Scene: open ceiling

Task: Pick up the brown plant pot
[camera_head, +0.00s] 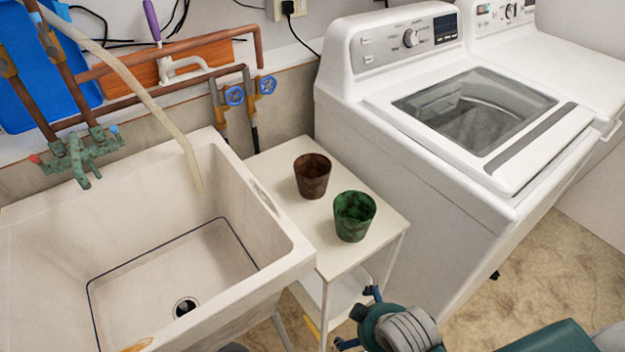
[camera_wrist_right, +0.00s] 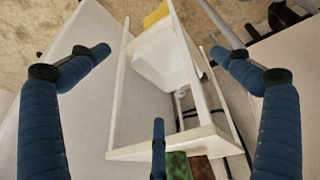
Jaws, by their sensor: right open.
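The brown plant pot (camera_head: 312,175) stands upright on a small white table (camera_head: 280,153), toward its back. A green pot (camera_head: 352,217) stands in front of it and to its right. My right gripper (camera_head: 358,318) is below and in front of the table's front edge, apart from both pots. In the right wrist view its blue fingers (camera_wrist_right: 160,50) are spread wide with nothing between them. Parts of the green pot (camera_wrist_right: 178,166) and brown pot (camera_wrist_right: 201,168) show at that view's bottom edge. My left gripper is not in view.
A deep utility sink (camera_head: 270,240) stands close on the table's left. A white washing machine (camera_head: 440,150) rises on its right. Pipes with blue valves (camera_head: 235,95) run along the wall behind. The table has a lower shelf (camera_head: 335,295). Open floor (camera_head: 555,265) lies at the right.

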